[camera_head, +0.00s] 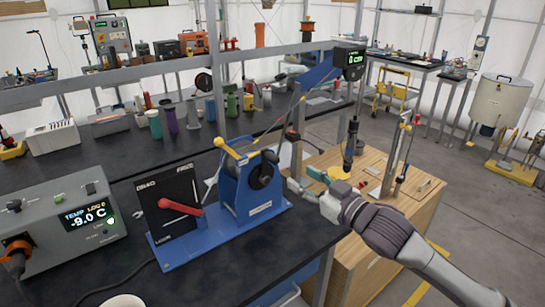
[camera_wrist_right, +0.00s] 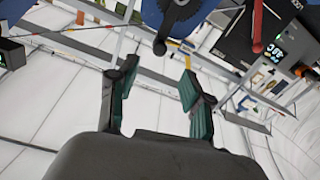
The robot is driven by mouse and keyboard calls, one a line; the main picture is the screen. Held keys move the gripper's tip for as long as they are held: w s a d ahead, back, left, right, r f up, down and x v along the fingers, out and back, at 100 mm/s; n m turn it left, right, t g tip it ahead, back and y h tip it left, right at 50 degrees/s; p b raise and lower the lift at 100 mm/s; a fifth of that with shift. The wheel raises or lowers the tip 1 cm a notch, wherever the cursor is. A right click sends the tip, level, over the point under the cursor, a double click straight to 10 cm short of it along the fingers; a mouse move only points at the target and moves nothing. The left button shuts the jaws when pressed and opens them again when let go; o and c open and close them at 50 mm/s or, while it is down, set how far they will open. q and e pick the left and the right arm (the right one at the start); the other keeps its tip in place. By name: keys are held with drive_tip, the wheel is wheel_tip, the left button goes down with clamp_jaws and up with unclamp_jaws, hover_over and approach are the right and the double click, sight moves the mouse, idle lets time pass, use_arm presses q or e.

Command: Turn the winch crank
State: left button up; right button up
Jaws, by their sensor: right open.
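The blue winch (camera_head: 250,192) stands on a blue base plate on the dark bench, with a black round drum (camera_head: 262,172) on its side. My left gripper is not in view.
A black panel (camera_head: 165,195) with a red lever (camera_head: 180,206) stands left of the winch. A grey temperature box (camera_head: 70,222) is further left. A wooden cabinet (camera_head: 365,225) with upright tools is at the right.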

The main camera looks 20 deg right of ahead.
sight(277, 162)
drive_tip(key=p+x, duration=0.2)
drive_tip(key=x, duration=0.9)
drive_tip(key=shift+w+r+p, duration=0.1)
drive_tip(key=shift+w+p, duration=0.05)
drive_tip(key=shift+p, duration=0.25)
drive_tip(key=shift+w+a, duration=0.15)
drive_tip(key=shift+w, duration=0.3)
clamp_jaws()
